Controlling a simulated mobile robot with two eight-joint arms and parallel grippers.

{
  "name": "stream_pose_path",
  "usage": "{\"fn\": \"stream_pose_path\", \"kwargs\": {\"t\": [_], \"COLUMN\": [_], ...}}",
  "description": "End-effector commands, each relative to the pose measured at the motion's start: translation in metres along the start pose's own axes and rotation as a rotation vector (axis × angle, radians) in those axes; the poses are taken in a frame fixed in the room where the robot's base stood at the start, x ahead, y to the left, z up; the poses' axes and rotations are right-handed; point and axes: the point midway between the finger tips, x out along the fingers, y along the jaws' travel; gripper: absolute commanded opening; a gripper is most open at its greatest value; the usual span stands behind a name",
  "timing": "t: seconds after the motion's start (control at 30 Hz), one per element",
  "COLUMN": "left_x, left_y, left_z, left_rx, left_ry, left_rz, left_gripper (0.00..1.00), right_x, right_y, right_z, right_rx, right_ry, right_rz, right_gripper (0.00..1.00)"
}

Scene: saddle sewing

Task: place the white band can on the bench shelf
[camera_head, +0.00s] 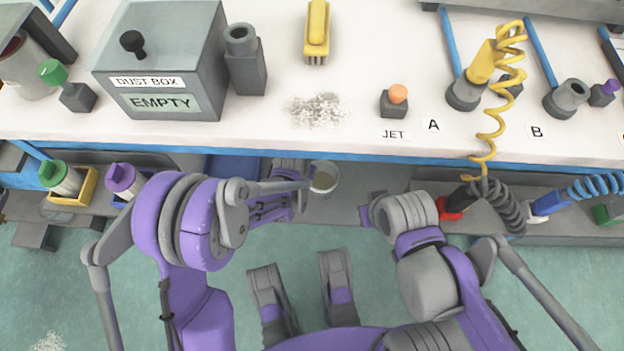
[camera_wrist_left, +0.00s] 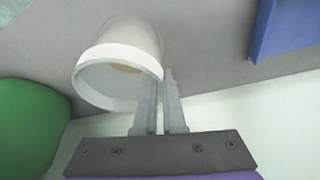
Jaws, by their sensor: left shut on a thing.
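The white band can (camera_head: 325,177) is at the shelf below the bench top in the head view, partly hidden by my left arm. In the left wrist view the can (camera_wrist_left: 118,62) is pale, with a white band around its open end. My left gripper (camera_wrist_left: 164,78) is shut on the can's side at the rim. The grey bench shelf (camera_head: 345,207) runs under the bench top. I cannot tell whether the can touches it. My right gripper (camera_head: 366,214) is near the shelf's front, mostly hidden by its own arm, and its fingers cannot be made out.
The bench top's blue front edge (camera_head: 400,157) overhangs the shelf. Green-capped (camera_head: 58,178) and purple-capped (camera_head: 123,180) containers stand to the left. A red connector (camera_head: 450,207) and dark coiled hose lie to the right. A blue panel (camera_wrist_left: 288,28) shows in the left wrist view.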

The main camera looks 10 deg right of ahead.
Motion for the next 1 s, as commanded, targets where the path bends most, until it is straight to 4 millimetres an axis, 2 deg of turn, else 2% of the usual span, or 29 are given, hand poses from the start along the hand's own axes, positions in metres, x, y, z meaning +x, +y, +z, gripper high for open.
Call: {"fn": "stream_pose_path", "kwargs": {"t": [0.03, 0.27, 0.47, 0.8, 0.83, 0.9, 0.97, 1.0], "left_x": [0.009, 0.025, 0.05, 0.053, 0.053, 0.053, 0.053, 0.053], "left_y": [-0.001, -0.001, -0.002, -0.002, -0.002, -0.002, -0.002, -0.002], "left_z": [0.003, 0.01, 0.02, 0.022, 0.022, 0.022, 0.022, 0.022], "left_rx": [0.0, -0.001, -0.001, -0.001, -0.001, -0.001, -0.001, -0.001], "left_ry": [0.0, 0.0, 0.0, 0.0, 0.0, 0.0, 0.0, 0.0], "left_rz": [0.0, 0.0, -0.001, 0.0, 0.0, 0.0, 0.0, 0.0], "left_gripper": [0.0, 0.0, 0.0, 0.0, 0.12, 0.25, 0.36, 0.36], "right_x": [0.004, 0.007, 0.013, 0.012, 0.012, 0.012, 0.012, 0.012], "right_y": [0.0, 0.0, 0.0, 0.0, 0.0, 0.0, 0.0, 0.0], "right_z": [0.001, 0.001, 0.002, 0.002, 0.002, 0.002, 0.002, 0.002], "right_rx": [0.0, 0.0, 0.0, 0.0, 0.0, 0.0, 0.0, 0.0], "right_ry": [0.0, 0.0, 0.001, 0.001, 0.001, 0.001, 0.001, 0.001], "right_rz": [0.0, 0.0, 0.0, 0.0, 0.0, 0.0, 0.0, 0.0], "right_gripper": [0.0, 0.0, 0.0, 0.0, 0.0, 0.0, 0.0, 0.0]}}
